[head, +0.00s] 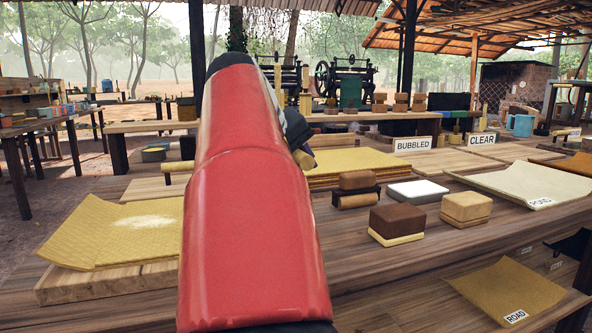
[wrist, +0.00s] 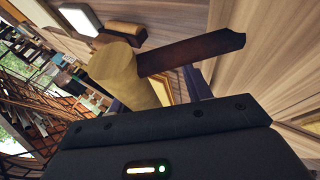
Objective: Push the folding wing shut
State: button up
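I cannot make out the folding wing for certain in either view. In the wrist view my gripper (wrist: 160,93) has its two dark fingers apart, with a gap showing beside the right finger. A tan cylinder (wrist: 115,68) lies across the view at the left finger; I cannot tell whether it touches. A flat dark brown bar (wrist: 192,52) runs right from beside the cylinder. In the head view my red arm covers the middle, and only a dark edge of the gripper shows at its right side.
On the table (head: 410,255) are a brown block (head: 397,220), a tan block (head: 466,207), a white slab (head: 417,191) and a brown block on a small roller stand (head: 357,190). A yellow sheet (head: 115,232) lies left, a pale sheet (head: 530,182) right. The table's front middle is bare.

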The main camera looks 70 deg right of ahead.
jog(key=v, duration=0.7)
jog(key=shift+a+r+p, duration=0.15)
jog(key=shift+a+p, duration=0.05)
jog(key=shift+p, duration=0.2)
jog(key=shift+r, duration=0.1)
jog(key=s+a+r+p, duration=0.1)
jog(key=a+r+p, duration=0.2)
jog(key=r, duration=0.5)
jog(key=shift+s+p, duration=0.2)
jog(key=shift+p, duration=0.25)
jog(key=shift+a, duration=0.1)
